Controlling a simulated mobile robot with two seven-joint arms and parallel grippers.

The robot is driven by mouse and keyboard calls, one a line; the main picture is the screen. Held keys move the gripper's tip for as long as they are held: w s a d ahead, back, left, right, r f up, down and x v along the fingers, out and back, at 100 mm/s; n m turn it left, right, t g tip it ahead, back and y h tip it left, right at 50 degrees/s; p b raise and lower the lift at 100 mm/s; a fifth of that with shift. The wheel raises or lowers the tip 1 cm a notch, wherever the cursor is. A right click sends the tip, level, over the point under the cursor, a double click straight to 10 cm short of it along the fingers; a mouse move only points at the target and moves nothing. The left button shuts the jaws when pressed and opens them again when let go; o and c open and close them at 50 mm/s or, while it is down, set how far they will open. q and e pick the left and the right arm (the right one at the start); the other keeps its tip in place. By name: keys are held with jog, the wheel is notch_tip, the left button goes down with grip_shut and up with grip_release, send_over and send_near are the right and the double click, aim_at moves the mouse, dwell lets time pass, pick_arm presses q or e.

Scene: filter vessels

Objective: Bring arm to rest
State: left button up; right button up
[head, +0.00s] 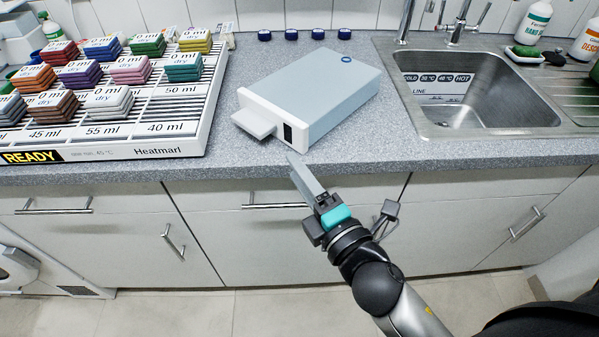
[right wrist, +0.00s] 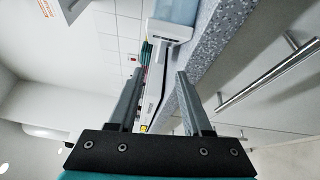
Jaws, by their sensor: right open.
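My right gripper (head: 292,160) is in front of the counter's front edge, near the light blue-grey box. It is empty, and in the right wrist view its two fingers (right wrist: 158,88) stand apart with nothing between them. The box (head: 325,85) lies on the counter with a white front end and a pale flat tab sticking out toward the left front. My left gripper does not show in either view.
A white slotted rack (head: 185,135) marked Heatmari holds several coloured stacks at the left. Several blue caps (head: 291,34) stand behind the box. A steel sink (head: 470,90) is at the right. Drawer handles (head: 275,206) stick out below the counter (head: 365,135).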

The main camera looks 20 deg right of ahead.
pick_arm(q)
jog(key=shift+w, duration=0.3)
